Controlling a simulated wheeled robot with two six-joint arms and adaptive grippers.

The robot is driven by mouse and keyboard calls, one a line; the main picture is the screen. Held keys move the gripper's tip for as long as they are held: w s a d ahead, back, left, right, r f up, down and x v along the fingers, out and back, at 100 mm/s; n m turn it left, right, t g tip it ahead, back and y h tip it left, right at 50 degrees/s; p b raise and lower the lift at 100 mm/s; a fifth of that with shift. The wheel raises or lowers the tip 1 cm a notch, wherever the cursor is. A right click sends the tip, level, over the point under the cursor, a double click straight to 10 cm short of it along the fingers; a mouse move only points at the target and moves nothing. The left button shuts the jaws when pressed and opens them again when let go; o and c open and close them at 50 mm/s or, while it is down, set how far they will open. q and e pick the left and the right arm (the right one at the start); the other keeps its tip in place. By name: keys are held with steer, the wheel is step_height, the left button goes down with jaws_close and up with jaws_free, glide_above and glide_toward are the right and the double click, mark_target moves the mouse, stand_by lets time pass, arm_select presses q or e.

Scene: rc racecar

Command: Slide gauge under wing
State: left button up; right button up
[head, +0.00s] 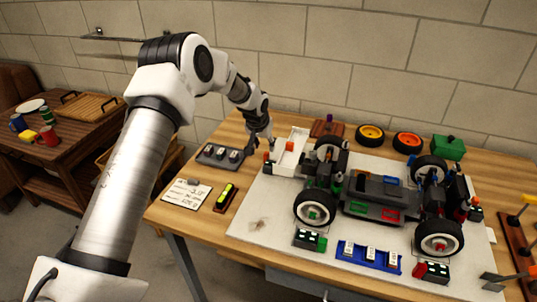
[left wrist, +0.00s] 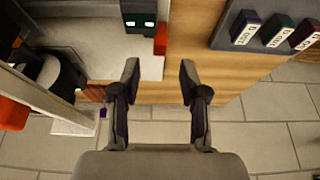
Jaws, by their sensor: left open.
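The racecar chassis (head: 375,198) stands on a pale board. A white wing (head: 290,152) with orange end pieces is at its far left end; part of it shows in the left wrist view (left wrist: 45,95). My left gripper (head: 260,142) is just left of the wing. It is open and empty in the left wrist view (left wrist: 160,75). A grey tray of labelled blocks (head: 220,153) lies left of the gripper. A level with a yellow-green vial (head: 226,194) lies nearer the front. I cannot tell which piece is the gauge. My right gripper is not identifiable in view.
A small black unit with two lit squares (left wrist: 140,18) sits on the board beside the wing. A blue tray of blocks (head: 370,257), loose wheels (head: 370,135) and a green box (head: 448,148) surround the car. A note card (head: 187,193) lies at the table's left edge.

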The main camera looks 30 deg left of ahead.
mark_target(266, 153)
arm_select(q)
steer(key=x, duration=0.6)
steer(key=shift+r, duration=0.2)
jaws_close()
steer(key=shift+w+d, duration=0.15)
steer(key=shift+d, duration=0.65)
steer(key=shift+w+d, duration=0.15)
steer(key=shift+d, duration=0.65)
steer(key=shift+a, duration=0.1)
steer(key=shift+c, duration=1.1)
jaws_free()
steer(key=shift+o, duration=1.1)
steer(key=shift+d, duration=0.2)
steer(key=shift+w, duration=0.15)
